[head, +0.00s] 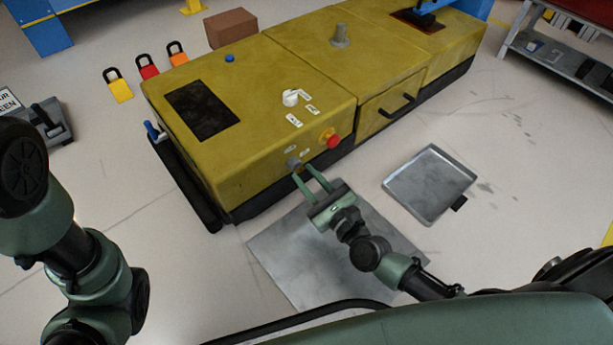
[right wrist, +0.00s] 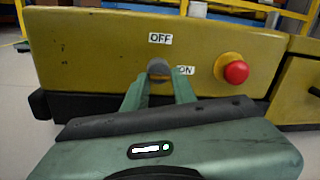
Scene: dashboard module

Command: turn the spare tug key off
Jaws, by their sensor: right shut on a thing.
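The yellow tug (head: 240,140) has a grey round key switch (head: 293,162) low on its near side. In the right wrist view the switch (right wrist: 158,67) sits below an OFF label (right wrist: 160,38) and left of an ON label (right wrist: 185,70). My right gripper (head: 302,171) is at the switch, its two green fingers on either side of the key, shut on it. The fingers also show in the right wrist view (right wrist: 159,78). The key itself is mostly hidden between the fingers, so its angle cannot be told. My left arm shows at the left, its gripper out of view.
A red stop button (head: 332,141) on a yellow base is right of the switch; it also shows in the right wrist view (right wrist: 236,71). A drawer handle (head: 397,105) is farther right. A metal tray (head: 430,185) and a grey floor plate (head: 285,255) lie nearby.

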